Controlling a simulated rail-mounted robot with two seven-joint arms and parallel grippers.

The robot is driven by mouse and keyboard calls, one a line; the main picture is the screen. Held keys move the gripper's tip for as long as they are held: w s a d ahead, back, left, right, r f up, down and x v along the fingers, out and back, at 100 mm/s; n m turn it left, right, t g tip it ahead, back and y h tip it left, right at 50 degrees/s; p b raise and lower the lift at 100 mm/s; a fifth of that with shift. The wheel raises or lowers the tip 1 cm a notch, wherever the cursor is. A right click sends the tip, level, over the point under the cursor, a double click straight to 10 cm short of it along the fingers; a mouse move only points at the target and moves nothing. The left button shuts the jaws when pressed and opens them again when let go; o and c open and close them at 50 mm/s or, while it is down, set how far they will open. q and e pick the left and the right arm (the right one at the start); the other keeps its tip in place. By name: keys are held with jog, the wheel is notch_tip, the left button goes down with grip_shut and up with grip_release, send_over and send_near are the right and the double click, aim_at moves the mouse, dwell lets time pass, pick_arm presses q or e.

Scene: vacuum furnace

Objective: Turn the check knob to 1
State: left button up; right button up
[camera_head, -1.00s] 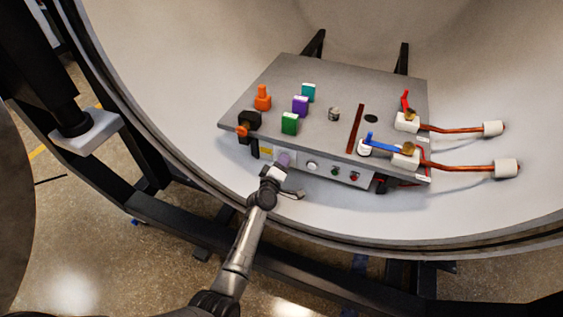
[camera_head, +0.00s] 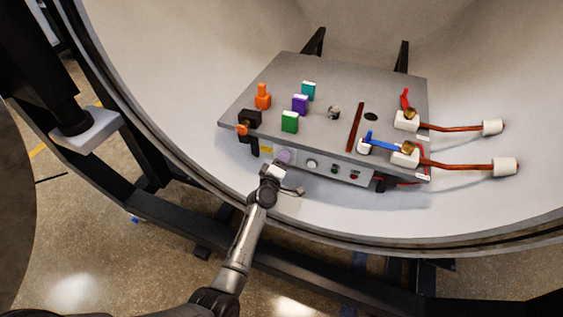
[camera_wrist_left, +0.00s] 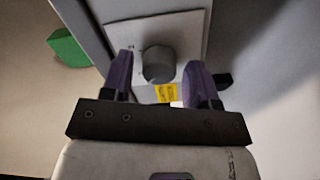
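The left wrist view shows a grey round knob (camera_wrist_left: 158,64) on a pale plate of the control box. My left gripper (camera_wrist_left: 160,80) has its two purple fingers apart, one on each side of the knob in that view. I see no clear contact, and the depth between fingertips and knob is hard to tell. In the head view my left gripper (camera_head: 284,158) is at the left part of the front face of the box (camera_head: 335,95) and covers that spot, seemingly hiding the knob. The knob's setting is not readable. My right gripper is out of view.
A yellow label (camera_wrist_left: 165,92) sits by the knob. A pale round control (camera_head: 312,163) and small buttons lie to the right on the front face. Green (camera_head: 290,122), purple (camera_head: 300,104) and teal (camera_head: 308,90) blocks, and a blue lever (camera_head: 384,146), stand on top.

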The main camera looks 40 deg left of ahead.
pick_arm(q)
jog(key=shift+o, duration=0.3)
jog(key=shift+s, duration=0.1)
jog(key=p+v, duration=0.4)
jog(key=v, duration=0.9)
jog(key=shift+s+d, duration=0.15)
jog(key=shift+s, duration=0.15)
